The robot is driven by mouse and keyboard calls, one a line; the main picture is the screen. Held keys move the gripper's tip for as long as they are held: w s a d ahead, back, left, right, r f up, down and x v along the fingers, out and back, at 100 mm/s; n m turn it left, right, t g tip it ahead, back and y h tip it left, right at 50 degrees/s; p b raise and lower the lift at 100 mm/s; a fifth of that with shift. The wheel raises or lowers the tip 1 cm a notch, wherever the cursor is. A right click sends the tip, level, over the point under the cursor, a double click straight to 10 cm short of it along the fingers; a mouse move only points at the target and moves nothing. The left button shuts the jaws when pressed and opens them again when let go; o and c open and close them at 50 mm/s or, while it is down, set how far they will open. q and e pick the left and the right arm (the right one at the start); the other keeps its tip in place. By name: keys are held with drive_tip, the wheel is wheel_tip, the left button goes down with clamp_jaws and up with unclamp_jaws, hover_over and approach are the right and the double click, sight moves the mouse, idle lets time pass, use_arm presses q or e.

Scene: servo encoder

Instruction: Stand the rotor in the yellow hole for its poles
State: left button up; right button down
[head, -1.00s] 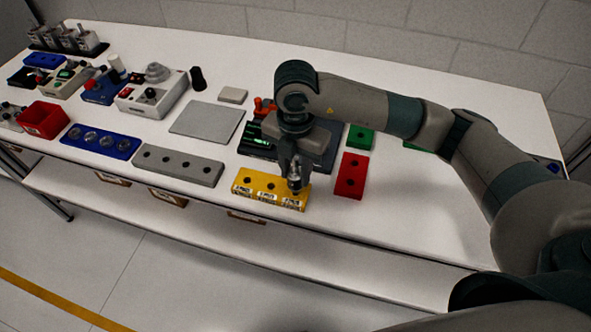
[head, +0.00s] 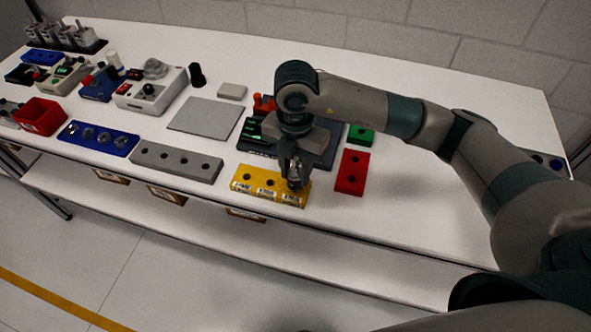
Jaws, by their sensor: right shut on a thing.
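The yellow block (head: 256,194) lies near the table's front edge, with a row of holes in its top and white labels on its front face. My right gripper (head: 296,178) points down over the block's right end. It is shut on the rotor (head: 297,184), a small metallic part. The rotor is upright at the rightmost hole, with its lower end hidden at or in that hole. I cannot tell how deep it sits. My left gripper is out of view.
A red block (head: 351,172) stands just right, with a green block (head: 360,135) behind it. A dark device (head: 255,147) is behind my gripper. Left are a grey holed block (head: 176,162), a blue block (head: 98,138), a grey plate (head: 204,117) and a red bin (head: 40,115).

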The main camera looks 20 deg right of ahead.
sight(296, 158)
drive_tip(key=shift+f+b, duration=0.7)
drive_tip(key=shift+f, duration=0.1)
drive_tip(key=c, duration=0.9)
unclamp_jaws()
drive_tip(key=shift+r, duration=0.1)
drive_tip(key=shift+r+p, duration=1.85)
drive_tip(key=shift+r, duration=1.3)
